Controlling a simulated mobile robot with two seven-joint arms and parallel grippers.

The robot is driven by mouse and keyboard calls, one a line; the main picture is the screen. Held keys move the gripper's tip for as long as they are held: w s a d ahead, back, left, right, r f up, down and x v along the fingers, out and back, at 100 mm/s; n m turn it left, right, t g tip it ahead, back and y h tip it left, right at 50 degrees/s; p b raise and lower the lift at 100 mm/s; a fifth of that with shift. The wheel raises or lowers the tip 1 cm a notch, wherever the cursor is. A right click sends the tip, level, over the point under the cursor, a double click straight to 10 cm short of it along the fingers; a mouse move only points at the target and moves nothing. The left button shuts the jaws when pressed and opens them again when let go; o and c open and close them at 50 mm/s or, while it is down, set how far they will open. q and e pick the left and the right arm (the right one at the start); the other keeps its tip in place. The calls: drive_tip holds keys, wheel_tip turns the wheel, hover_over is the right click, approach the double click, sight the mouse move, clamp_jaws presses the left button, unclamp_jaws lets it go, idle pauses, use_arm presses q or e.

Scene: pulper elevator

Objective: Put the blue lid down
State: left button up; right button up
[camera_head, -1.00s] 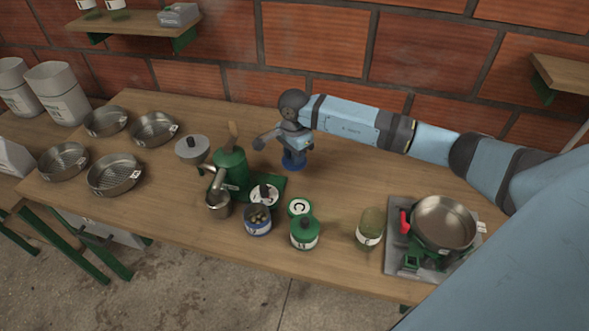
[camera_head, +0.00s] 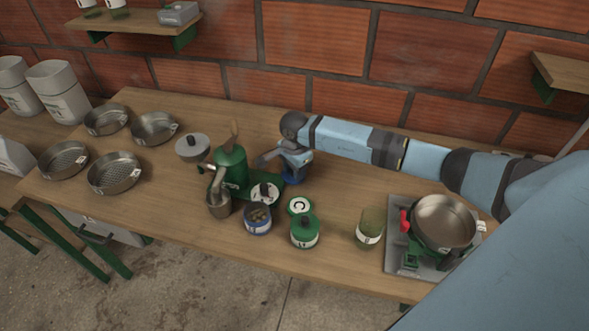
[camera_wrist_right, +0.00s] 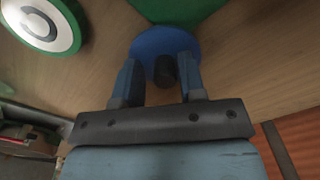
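The blue lid (camera_head: 292,181) is a flat disc beside the green base of the pulper (camera_head: 232,170), looking flat at table height. In the right wrist view the lid (camera_wrist_right: 150,43) has a black knob. My right gripper (camera_head: 290,166) is over the lid. In the wrist view its fingers (camera_wrist_right: 157,80) are apart, one on each side of the knob, with gaps visible beside it. An uncovered blue-banded jar (camera_head: 257,219) with brownish contents stands in front of the pulper. My left gripper is not in view.
A white-topped lid or jar (camera_head: 265,194), a green-and-white lid (camera_head: 299,206), a green jar (camera_head: 305,232) and another jar (camera_head: 369,228) stand nearby. A pan (camera_head: 443,222) sits on a stove at the right. Several pans stand at the left. Table right of the lid is clear.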

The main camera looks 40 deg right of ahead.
drive_tip(key=shift+o, duration=0.5)
drive_tip(key=shift+r, duration=0.4)
wheel_tip(320, 180, up, 12)
drive_tip(key=shift+f+b, duration=0.25)
drive_tip(key=shift+b, duration=0.1)
